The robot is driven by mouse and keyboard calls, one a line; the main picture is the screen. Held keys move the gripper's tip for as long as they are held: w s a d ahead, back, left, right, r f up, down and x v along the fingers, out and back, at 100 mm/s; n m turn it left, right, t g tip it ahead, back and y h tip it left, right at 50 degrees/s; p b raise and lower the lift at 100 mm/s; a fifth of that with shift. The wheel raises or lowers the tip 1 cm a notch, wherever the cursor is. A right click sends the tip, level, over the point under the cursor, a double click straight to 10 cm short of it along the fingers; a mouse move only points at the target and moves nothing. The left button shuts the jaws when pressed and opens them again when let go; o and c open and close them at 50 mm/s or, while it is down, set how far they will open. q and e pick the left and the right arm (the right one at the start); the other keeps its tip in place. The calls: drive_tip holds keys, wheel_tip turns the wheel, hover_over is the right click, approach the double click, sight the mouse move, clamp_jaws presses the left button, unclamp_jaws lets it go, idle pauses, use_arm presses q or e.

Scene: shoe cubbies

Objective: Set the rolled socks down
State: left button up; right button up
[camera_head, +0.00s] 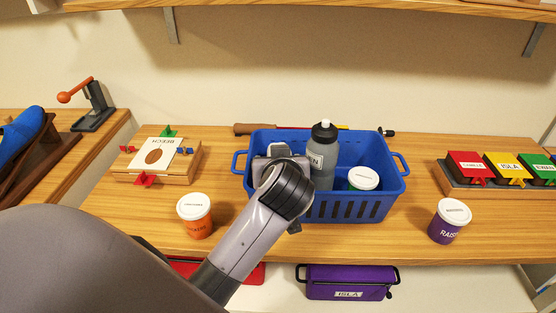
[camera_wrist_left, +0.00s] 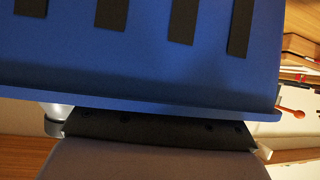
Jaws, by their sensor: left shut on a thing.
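My left gripper (camera_head: 272,160) reaches over the front left of the blue basket (camera_head: 345,208), pointing down into its left part. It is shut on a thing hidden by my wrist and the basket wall. I take this to be the rolled socks, but no part of them shows clearly. In the left wrist view the basket's slotted front wall (camera_wrist_left: 120,70) fills most of the picture and hides the fingertips. My right gripper is not in view.
A grey bottle (camera_head: 324,165) and a white-lidded green tub (camera_head: 363,180) stand in the basket. An orange tub (camera_head: 195,216) is left of it, a purple tub (camera_head: 449,221) right. A wooden puzzle box (camera_head: 160,160) and named boxes (camera_head: 506,168) flank them on the bench.

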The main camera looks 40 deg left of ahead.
use_arm(q)
drive_tip(key=shift+f, duration=0.35)
drive_tip(key=o, duration=1)
drive_tip(key=shift+o, duration=0.2)
drive_tip(key=shift+r, duration=0.1)
